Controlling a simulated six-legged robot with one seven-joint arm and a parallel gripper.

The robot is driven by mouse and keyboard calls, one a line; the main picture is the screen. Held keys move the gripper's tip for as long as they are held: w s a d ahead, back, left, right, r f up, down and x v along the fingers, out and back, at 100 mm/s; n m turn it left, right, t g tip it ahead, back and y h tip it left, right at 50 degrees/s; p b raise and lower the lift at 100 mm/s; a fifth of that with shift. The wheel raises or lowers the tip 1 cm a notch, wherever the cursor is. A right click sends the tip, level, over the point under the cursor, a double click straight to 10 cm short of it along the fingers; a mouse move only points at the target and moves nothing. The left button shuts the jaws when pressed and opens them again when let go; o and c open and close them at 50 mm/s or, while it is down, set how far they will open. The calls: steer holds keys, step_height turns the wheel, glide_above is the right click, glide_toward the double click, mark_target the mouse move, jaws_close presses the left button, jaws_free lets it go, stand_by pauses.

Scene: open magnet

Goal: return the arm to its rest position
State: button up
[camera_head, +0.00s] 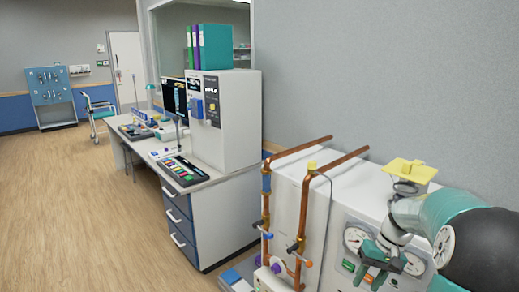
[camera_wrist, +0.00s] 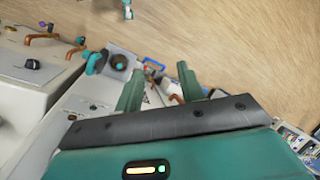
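My arm reaches in from the right edge of the head view, with its elbow bent. My gripper (camera_head: 371,264) points down in front of a white cabinet (camera_head: 350,195) with round dials. In the wrist view my gripper (camera_wrist: 160,86) shows two green fingers spread apart. No held object shows between them; only parts of the equipment beyond are seen in the gap. Whether the fingers touch the cabinet front cannot be told.
Copper pipes (camera_head: 303,222) with valves run along the cabinet's left side. A yellow plate (camera_head: 410,170) is close to my arm. A desk (camera_head: 190,178) with a monitor and a tall white unit (camera_head: 237,120) stands further left. The wooden floor (camera_head: 80,215) at left is clear.

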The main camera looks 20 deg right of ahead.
steer(key=s+a+r+n+t+h, duration=0.1)
steer(key=a+r+h, duration=0.1)
steer(key=a+r, duration=0.5)
steer(key=s+a+r+n+t+h, duration=0.1)
steer(key=a+r+n+h, duration=0.15)
steer(key=a, duration=0.85)
steer(key=s+a+r+n+t, duration=0.1)
steer(key=s+a+r+t, duration=0.1)
steer(key=s+a, duration=0.6)
steer(key=a+t, duration=0.1)
steer(key=a, duration=0.2)
steer(key=shift+s+r+t+y, duration=0.2)
steer(key=shift+r+t+y, duration=0.1)
steer(key=shift+r+y, duration=0.1)
